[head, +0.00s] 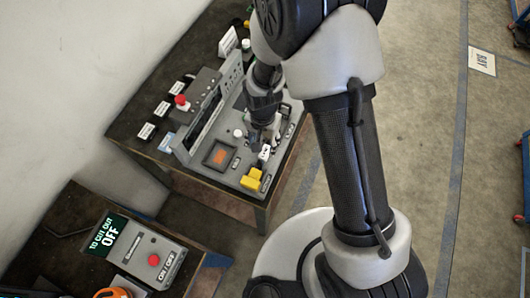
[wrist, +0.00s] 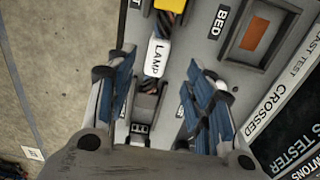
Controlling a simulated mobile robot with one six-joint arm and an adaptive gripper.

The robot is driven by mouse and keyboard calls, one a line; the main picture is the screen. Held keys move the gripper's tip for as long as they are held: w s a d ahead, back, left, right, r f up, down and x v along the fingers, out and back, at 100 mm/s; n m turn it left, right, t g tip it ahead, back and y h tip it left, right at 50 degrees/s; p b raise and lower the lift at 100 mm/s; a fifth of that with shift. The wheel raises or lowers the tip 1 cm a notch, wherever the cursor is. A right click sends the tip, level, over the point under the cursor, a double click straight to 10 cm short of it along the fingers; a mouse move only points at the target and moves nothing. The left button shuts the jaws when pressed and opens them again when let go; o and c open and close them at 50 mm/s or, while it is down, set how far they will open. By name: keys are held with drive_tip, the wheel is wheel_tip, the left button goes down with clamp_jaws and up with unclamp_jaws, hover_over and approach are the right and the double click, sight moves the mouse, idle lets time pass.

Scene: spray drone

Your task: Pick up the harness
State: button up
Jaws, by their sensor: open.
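The harness is most likely the short dark cable with a white sleeve marked LAMP (wrist: 156,57), lying on the grey tester panel (head: 207,158). In the wrist view its brownish wires run from a dark connector block (wrist: 142,112) up to a yellow plug (wrist: 170,5). The white sleeve (head: 264,153) and yellow plug (head: 252,179) also show in the head view. My gripper (wrist: 160,68) is open over the panel, its blue-padded fingers on either side of the cable. Nothing is seen gripped. In the head view my gripper (head: 264,138) partly hides the panel behind it.
A recessed bed with an orange square (wrist: 254,34) sits right of the sleeve in the wrist view. A red button box (head: 181,103) and small white cards stand on the same table.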

sight(265, 151)
drive_tip(key=shift+w+d+f+b, duration=0.15)
drive_tip(key=shift+f+b, duration=0.1)
drive_tip(key=shift+f, duration=1.55)
drive_tip(key=shift+w+d+f+b, duration=0.1)
drive_tip(key=shift+f+b, duration=0.1)
drive_tip(key=shift+f, duration=1.55)
drive_tip(key=shift+c, duration=0.2)
clamp_jaws()
